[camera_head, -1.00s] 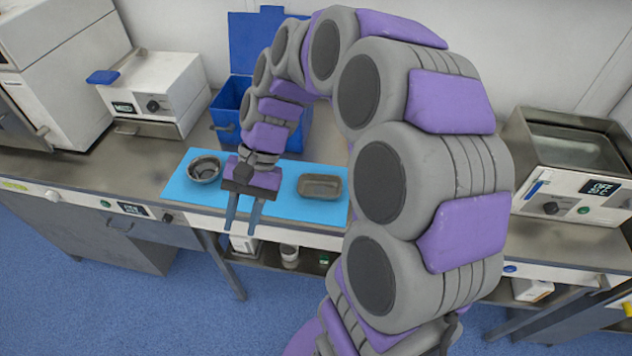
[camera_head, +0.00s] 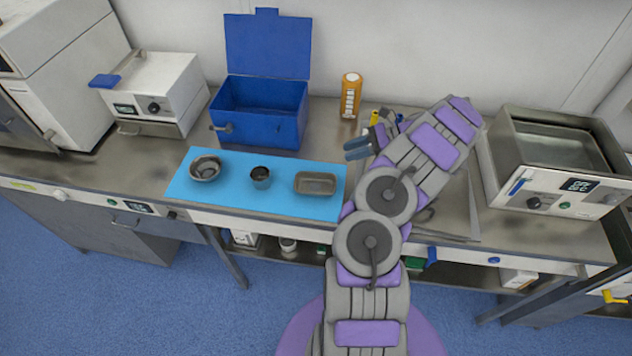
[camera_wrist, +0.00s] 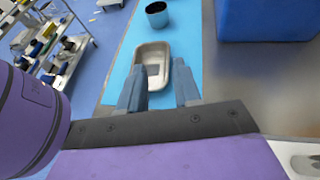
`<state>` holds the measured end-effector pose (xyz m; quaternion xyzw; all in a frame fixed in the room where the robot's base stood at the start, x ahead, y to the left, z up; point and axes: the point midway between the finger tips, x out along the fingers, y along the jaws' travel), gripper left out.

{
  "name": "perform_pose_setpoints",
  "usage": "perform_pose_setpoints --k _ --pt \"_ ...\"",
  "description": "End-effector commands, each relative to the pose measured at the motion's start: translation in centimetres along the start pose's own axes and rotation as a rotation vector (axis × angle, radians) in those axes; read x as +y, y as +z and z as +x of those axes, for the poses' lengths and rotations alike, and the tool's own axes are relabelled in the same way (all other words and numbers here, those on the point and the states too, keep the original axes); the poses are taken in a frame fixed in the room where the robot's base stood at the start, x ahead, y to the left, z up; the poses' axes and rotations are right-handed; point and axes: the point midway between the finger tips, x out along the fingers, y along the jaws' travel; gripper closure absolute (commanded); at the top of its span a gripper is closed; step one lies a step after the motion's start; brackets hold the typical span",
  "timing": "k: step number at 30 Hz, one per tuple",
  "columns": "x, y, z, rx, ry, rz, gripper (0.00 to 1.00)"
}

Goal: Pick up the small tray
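The small tray (camera_head: 316,183) is a shallow metal dish with rounded corners. It lies on the right end of the blue mat (camera_head: 225,193) on the table. In the wrist view the tray (camera_wrist: 153,60) shows ahead of my fingers, which partly overlap its near end. My gripper (camera_head: 355,149) is open, its two blue fingers apart with nothing between them. In the head view it is to the right of and behind the tray, apart from it. It also shows at the bottom of the wrist view (camera_wrist: 160,85).
A dark cup (camera_head: 261,177) and a round metal bowl (camera_head: 205,168) stand on the mat left of the tray. An open blue box (camera_head: 258,122) is behind the mat. An orange bottle (camera_head: 350,96) stands at the back. A metal bath (camera_head: 555,150) is at the right.

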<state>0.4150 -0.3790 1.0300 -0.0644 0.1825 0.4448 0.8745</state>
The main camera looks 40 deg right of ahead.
Motion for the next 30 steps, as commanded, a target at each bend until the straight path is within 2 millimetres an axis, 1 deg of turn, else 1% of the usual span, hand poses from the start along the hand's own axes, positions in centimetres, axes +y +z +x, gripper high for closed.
perform_pose_setpoints --k 1,3,6,8,10,14,24,27,30 --pt "0.0 -1.5 -1.4 -0.002 -0.033 0.041 0.67" --pt "0.1 -3.1 -2.7 -0.005 -0.064 0.084 0.67" --pt "0.3 -4.3 -3.9 -0.005 -0.092 0.118 0.67" --pt "0.3 -4.7 -4.1 -0.006 -0.1 0.129 0.67" --pt "0.3 -4.9 -3.8 -0.007 -0.103 0.135 0.67" --pt "0.2 -4.9 -1.9 -0.012 -0.099 0.135 0.67" --pt "-0.5 -5.0 4.5 -0.012 -0.099 0.135 0.67" --pt "-0.7 -5.1 6.1 -0.009 -0.101 0.135 0.67" --pt "-0.8 -5.0 7.1 -0.01 -0.1 0.133 0.67"
